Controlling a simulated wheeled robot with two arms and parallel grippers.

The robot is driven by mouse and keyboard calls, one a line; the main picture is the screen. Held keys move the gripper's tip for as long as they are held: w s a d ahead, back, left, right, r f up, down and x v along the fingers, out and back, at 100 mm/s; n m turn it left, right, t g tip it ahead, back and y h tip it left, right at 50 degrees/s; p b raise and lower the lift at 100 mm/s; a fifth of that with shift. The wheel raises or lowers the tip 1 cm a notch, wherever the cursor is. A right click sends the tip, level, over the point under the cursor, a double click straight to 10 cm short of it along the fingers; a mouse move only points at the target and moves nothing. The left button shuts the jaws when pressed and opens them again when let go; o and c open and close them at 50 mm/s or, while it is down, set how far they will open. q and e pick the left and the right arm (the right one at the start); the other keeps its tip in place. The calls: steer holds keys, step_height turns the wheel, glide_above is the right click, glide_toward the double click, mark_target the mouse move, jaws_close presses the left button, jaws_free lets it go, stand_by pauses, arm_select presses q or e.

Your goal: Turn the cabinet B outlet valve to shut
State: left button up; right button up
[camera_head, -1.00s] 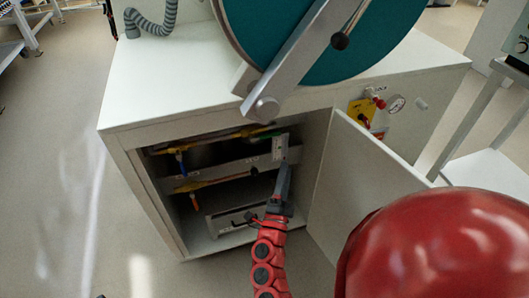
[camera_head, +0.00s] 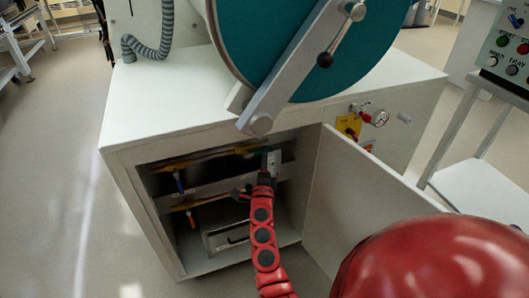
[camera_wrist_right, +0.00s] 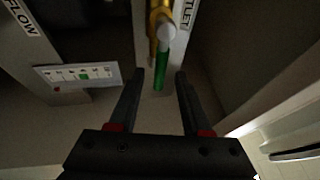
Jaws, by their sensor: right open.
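The outlet valve's green handle (camera_wrist_right: 161,77) hangs from a brass fitting (camera_wrist_right: 159,22) in the right wrist view, beside a partly visible label ending in "TLET" (camera_wrist_right: 186,14). The handle points down the picture. My right gripper (camera_wrist_right: 160,74) is open, with one finger on each side of the handle in the picture. I see no finger touching it, and I cannot tell the exact depth. In the head view, my right gripper (camera_head: 267,175) is inside the open cabinet, in front of a grey plate (camera_head: 274,160), and mostly hides the valve. My left gripper is not in view.
The open cabinet door (camera_head: 345,195) stands close to the right of my arm. Two other handles, blue (camera_head: 179,182) and orange (camera_head: 192,219), hang further left inside. A "FLOW" label (camera_wrist_right: 19,15) and a small panel (camera_wrist_right: 84,74) show at left in the wrist view.

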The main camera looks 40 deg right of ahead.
steer(key=shift+x, duration=1.6)
jaws_close()
